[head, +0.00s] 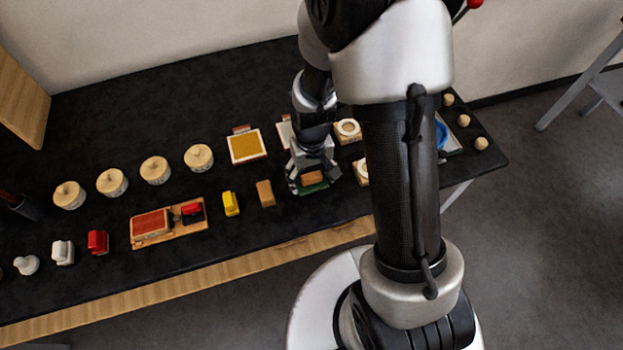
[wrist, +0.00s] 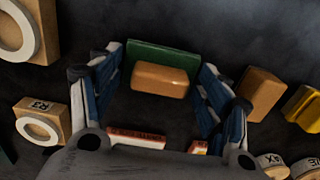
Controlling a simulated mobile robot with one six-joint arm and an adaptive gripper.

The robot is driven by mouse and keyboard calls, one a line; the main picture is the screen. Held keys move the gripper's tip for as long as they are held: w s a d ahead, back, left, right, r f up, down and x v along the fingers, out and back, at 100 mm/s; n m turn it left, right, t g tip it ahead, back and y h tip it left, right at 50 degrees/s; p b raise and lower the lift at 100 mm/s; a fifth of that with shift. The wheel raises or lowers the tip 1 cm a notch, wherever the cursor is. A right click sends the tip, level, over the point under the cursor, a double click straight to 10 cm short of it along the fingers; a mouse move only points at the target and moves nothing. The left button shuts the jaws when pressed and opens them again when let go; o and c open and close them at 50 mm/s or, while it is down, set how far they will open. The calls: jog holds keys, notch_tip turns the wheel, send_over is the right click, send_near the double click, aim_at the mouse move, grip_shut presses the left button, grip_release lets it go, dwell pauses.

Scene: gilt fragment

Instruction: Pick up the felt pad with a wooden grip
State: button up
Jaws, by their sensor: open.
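The felt pad (head: 313,188) is green, with a brown wooden grip (head: 313,177) on top. It lies on the dark table near the front edge. In the wrist view the green pad (wrist: 150,53) and its wooden grip (wrist: 160,80) show between the fingers. My gripper (head: 314,181) is open above the pad, with one finger on each side of the grip. In the wrist view my gripper (wrist: 162,62) shows a gap between each finger and the grip. I cannot tell how far the fingertips are from the table.
A wooden block (head: 265,193) and a yellow piece (head: 230,204) lie left of the pad. Behind them is a tray with a gold surface (head: 245,146). Blocks with white rings (head: 347,130) stand to the right. Several round lidded pots (head: 199,157) line the back left.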

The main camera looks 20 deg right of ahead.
aim_at(311, 175)
jog(key=shift+s, duration=0.15)
jog(key=c, duration=0.9)
jog(key=shift+s+f, duration=0.1)
jog(key=shift+c, duration=0.7)
jog(key=r+p, duration=0.2)
jog(key=r, duration=0.4)
jog(key=r+p, duration=0.2)
jog(key=r, duration=0.5)
jog(key=r+p, duration=0.2)
jog(key=r, duration=0.5)
jog(key=shift+w+r, duration=0.15)
jog(key=shift+w, duration=0.1)
